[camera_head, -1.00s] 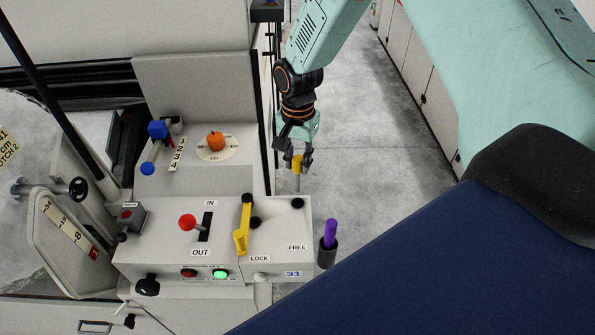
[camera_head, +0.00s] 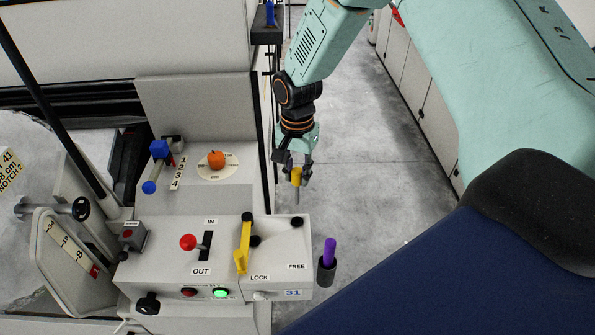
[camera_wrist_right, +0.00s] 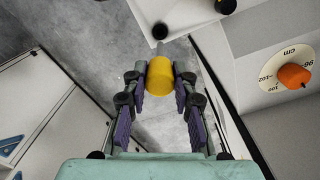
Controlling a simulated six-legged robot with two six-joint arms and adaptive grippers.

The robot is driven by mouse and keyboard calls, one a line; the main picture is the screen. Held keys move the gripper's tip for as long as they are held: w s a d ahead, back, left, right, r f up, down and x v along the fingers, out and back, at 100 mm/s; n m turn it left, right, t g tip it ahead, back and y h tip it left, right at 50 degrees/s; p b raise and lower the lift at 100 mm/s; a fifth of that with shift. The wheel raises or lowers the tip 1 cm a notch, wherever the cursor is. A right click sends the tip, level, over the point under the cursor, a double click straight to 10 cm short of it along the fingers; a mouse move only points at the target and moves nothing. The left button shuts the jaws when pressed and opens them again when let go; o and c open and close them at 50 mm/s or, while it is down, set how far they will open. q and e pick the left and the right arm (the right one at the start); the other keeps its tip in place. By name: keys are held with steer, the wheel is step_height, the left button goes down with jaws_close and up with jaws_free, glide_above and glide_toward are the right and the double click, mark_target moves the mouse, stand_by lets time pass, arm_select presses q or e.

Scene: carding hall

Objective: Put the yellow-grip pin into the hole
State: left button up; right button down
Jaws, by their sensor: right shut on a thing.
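The yellow-grip pin (camera_head: 296,177) hangs upright with its grey shaft down. My right gripper (camera_head: 301,175) is shut on its yellow grip, which also shows between the fingers in the right wrist view (camera_wrist_right: 160,76). A dark round hole (camera_head: 297,222) is in the light panel near the FREE label. In the head view the shaft tip appears a little above this hole and apart from it; the depth gap is hard to judge. In the right wrist view a dark round spot (camera_wrist_right: 160,31), probably that hole, lies beyond the pin. My left gripper is not in view.
A yellow lever (camera_head: 243,246) stands on the panel by LOCK, beside another dark round spot (camera_head: 255,240). A purple-grip piece (camera_head: 330,250) sits in a dark cup at the panel's right. A red-knobbed lever (camera_head: 188,242) is further left. Open floor lies behind.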

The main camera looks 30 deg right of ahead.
steer(key=shift+r+p, duration=1.6)
steer(key=shift+r, duration=1.45)
steer(key=shift+f, duration=0.1)
